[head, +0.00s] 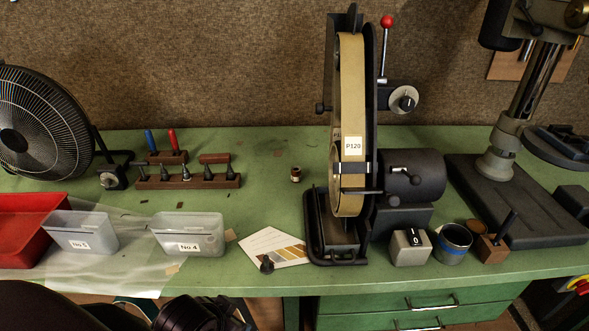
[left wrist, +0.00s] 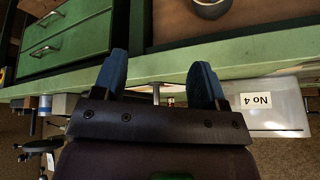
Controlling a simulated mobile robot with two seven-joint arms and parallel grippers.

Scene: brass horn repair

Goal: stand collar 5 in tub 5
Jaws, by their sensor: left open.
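A small brown collar-like piece (head: 295,174) with a pale band stands on the green bench, left of the belt sander; no number is readable on it. Two grey tubs stand near the front edge. One tub (head: 188,247) is labelled No 4; the other tub (head: 70,245) has a label that looks like No 1. I cannot make out a tub marked 5. My left gripper (head: 205,318) is low at the bottom of the head view, in front of the bench edge. In the left wrist view its blue fingers (left wrist: 160,80) are apart and empty, and the No 4 tub (left wrist: 285,112) shows beside them.
A belt sander (head: 351,110) stands mid-bench. A wooden rack of dark pegs (head: 190,181) is at the back left, near a fan (head: 40,120). A red tray (head: 28,222) is far left. A card (head: 270,245) lies near the front, with a small dark piece (head: 267,265).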

